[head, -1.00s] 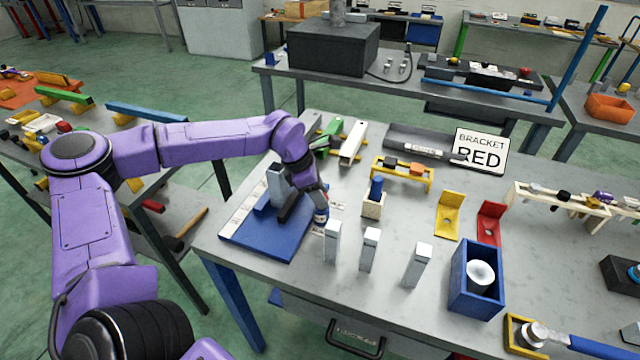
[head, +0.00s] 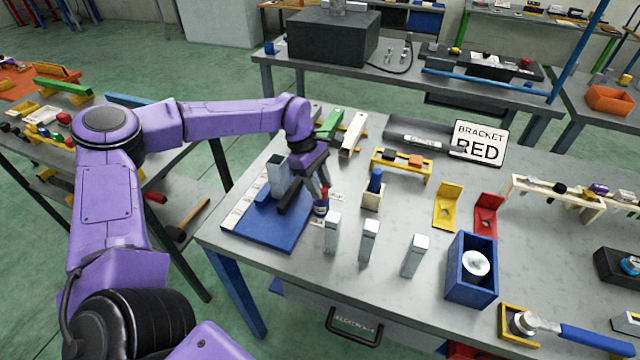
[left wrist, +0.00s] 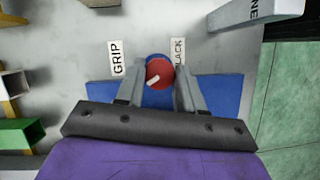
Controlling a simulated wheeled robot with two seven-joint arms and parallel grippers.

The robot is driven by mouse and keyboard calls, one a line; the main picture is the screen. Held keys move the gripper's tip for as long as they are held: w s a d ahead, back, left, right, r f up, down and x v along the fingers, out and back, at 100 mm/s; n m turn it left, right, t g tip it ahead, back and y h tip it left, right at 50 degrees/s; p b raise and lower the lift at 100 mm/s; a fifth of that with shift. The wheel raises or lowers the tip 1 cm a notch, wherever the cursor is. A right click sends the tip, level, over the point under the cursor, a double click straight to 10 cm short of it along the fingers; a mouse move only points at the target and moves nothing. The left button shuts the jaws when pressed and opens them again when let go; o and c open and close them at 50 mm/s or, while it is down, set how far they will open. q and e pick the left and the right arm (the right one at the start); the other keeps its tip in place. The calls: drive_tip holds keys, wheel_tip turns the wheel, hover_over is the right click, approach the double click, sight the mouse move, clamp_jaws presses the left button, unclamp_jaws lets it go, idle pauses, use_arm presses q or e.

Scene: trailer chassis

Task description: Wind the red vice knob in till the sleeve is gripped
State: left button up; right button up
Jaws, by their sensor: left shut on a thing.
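The vice has a blue base (head: 262,232) at the left end of the table. A grey square sleeve (head: 278,170) stands upright in it. The red knob (head: 321,208) is at the vice's right side; in the left wrist view the knob (left wrist: 159,72) shows a white mark pointing towards lower left. My left gripper (head: 319,200) is shut on the knob, one finger on each side, in the left wrist view too (left wrist: 158,85). A GRIP label (left wrist: 117,57) lies left of the knob; the SLACK label (left wrist: 178,52) is partly hidden by a finger. My right gripper is out of view.
Several grey upright posts (head: 369,241) stand just right of the knob. A wooden block with a blue peg (head: 372,198) is behind them. A blue box (head: 472,270) and yellow (head: 447,208) and red brackets (head: 487,216) stand farther right. A BRACKET RED sign (head: 479,143) is at the back.

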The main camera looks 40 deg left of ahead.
use_arm(q)
drive_tip(key=shift+w+r, duration=0.1)
idle(0.4)
drive_tip(key=o, duration=1)
drive_tip(key=shift+a, duration=0.1)
drive_tip(key=b+v, duration=0.2)
drive_tip(key=v, duration=0.8)
drive_tip(key=shift+a+r, duration=0.15)
